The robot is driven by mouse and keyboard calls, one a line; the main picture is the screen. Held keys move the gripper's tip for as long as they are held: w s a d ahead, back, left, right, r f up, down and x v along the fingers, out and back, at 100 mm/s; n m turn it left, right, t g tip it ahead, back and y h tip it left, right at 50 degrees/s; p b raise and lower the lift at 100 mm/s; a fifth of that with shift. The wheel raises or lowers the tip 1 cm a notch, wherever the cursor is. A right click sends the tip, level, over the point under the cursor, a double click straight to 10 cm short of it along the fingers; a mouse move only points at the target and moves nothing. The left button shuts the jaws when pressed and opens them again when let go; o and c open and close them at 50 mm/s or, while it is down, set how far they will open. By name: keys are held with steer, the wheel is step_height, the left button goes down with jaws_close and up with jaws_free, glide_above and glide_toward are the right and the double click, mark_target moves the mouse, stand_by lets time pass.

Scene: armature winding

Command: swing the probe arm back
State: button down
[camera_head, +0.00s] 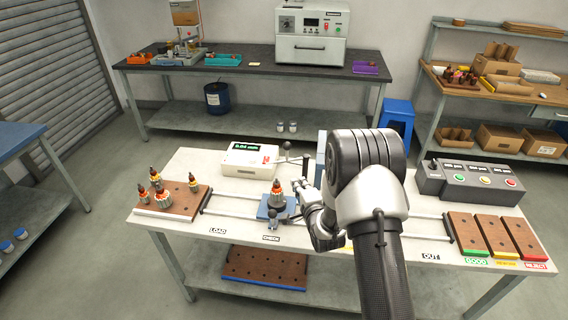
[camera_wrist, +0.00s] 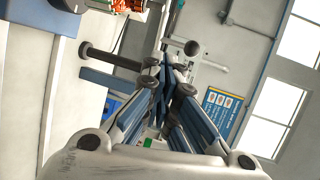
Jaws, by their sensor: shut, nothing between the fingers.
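An armature (camera_head: 277,195) with an orange-red winding stands upright on the blue block (camera_head: 264,211) at the station labelled CHECK. My gripper (camera_head: 303,188) is just right of the armature. In the wrist view my gripper's fingers (camera_wrist: 172,68) are shut and empty. A dark bar with a round end (camera_wrist: 110,57) lies beside the fingertips; I cannot tell whether they touch.
A white meter box (camera_head: 248,159) with a green display stands behind the station. A wooden rack (camera_head: 180,207) with several armatures is at left. A control box (camera_head: 470,184) with buttons and wooden output trays (camera_head: 495,235) are at right. My arm covers the table's middle right.

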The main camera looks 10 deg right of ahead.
mark_target(286, 161)
steer(key=b+x, duration=0.1)
steer(key=x, duration=0.6)
steer(key=b+x, duration=0.2)
steer(key=x, duration=0.5)
steer(key=shift+a, duration=0.2)
